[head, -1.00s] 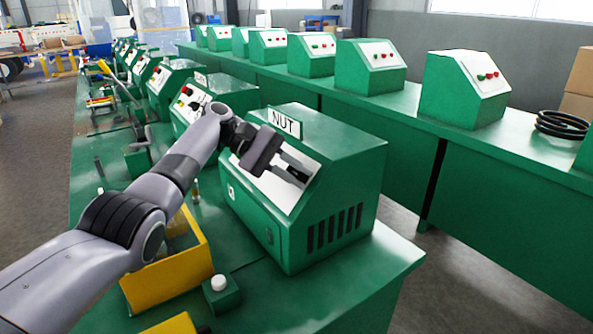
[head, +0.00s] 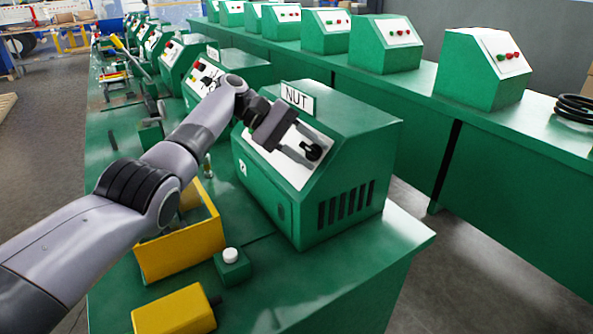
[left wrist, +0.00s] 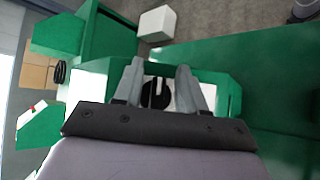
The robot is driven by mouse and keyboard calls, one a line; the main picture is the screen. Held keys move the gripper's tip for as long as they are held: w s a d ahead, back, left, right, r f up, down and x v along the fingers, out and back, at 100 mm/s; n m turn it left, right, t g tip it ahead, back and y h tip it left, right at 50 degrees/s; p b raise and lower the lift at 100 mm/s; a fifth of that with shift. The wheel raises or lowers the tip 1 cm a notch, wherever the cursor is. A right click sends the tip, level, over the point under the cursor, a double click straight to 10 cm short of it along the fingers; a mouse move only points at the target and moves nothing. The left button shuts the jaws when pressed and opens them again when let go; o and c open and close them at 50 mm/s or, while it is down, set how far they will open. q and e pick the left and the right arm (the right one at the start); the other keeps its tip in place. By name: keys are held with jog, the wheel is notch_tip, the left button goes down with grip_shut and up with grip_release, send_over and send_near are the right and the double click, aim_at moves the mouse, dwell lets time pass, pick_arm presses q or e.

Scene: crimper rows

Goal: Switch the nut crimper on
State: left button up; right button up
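The nut crimper is a green box-shaped machine (head: 340,130) with a sloped white front panel and a "NUT" sign (head: 297,99) on top. A round black knob (head: 313,151) sits on the panel. My left gripper (head: 315,154) reaches over the panel with its fingers open, one on each side of the knob. In the left wrist view the black knob (left wrist: 156,93) with a pale bar or slot shows between the two grey fingers (left wrist: 160,70). I see a gap on both sides; contact cannot be told. My arm hides part of the panel. My right gripper is not in view.
A yellow open bin (head: 180,255), a green block with a white button (head: 231,262) and a yellow box (head: 172,312) stand in front of the crimper. More green machines run along this bench and a second bench (head: 400,130) behind.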

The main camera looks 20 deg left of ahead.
pick_arm(q)
jog(key=shift+n, duration=0.3)
